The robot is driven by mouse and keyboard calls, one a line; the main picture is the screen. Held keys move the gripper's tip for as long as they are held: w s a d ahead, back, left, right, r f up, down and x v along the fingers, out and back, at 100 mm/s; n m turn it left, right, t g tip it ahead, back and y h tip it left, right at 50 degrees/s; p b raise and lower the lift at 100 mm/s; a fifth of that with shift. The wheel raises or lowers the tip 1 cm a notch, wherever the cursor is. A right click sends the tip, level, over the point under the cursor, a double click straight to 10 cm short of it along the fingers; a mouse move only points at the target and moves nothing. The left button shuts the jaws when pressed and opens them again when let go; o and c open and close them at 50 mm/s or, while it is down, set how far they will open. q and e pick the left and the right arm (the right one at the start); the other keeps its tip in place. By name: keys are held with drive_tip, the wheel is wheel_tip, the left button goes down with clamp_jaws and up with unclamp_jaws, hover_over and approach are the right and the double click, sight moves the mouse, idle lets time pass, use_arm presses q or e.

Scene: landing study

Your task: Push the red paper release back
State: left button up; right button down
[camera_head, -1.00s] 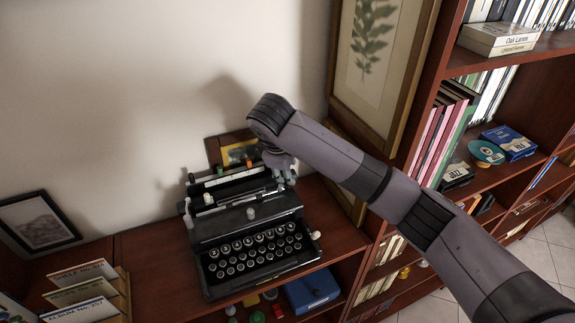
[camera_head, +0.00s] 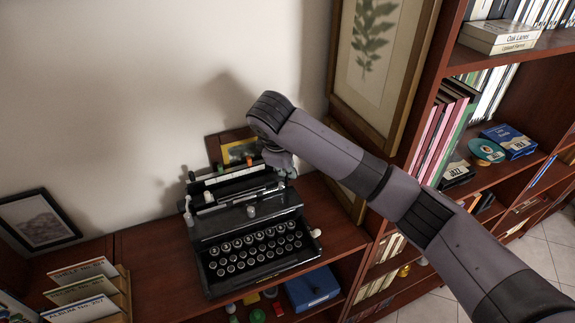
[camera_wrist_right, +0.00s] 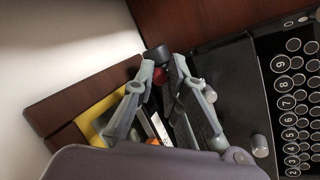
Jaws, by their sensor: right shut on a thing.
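The black typewriter (camera_head: 225,223) stands on the wooden shelf, with its keys facing the front. My right gripper (camera_head: 279,168) reaches down at the back right end of its carriage. In the right wrist view, my right gripper (camera_wrist_right: 163,70) has its fingertips close together around the small red paper release (camera_wrist_right: 160,76). In the head view the gripper hides the red release. My left gripper is not in view.
A small framed picture (camera_head: 228,142) stands right behind the carriage, close to my right gripper. A tall framed plant print (camera_head: 366,50) is at the right of it. An orange knob (camera_head: 249,160) sits along the carriage. Shelf space right of the typewriter (camera_head: 338,230) is clear.

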drive_tip(key=shift+w+a+r+g+h, duration=0.25)
drive_tip(key=shift+w+g, duration=0.2)
drive_tip(key=shift+g, duration=0.2)
drive_tip(key=shift+w+a+r+g+h, duration=0.15)
drive_tip(key=shift+w+r+g, duration=0.2)
drive_tip(key=shift+g, duration=0.3)
drive_tip(key=shift+w+n+g, duration=0.3)
drive_tip(key=shift+w+g, duration=0.05)
drive_tip(key=shift+g, duration=0.25)
drive_tip(key=shift+f, duration=0.1)
drive_tip(key=c, duration=1.6)
unclamp_jaws()
drive_tip(key=v, duration=1.2)
drive_tip(key=shift+a, duration=0.2)
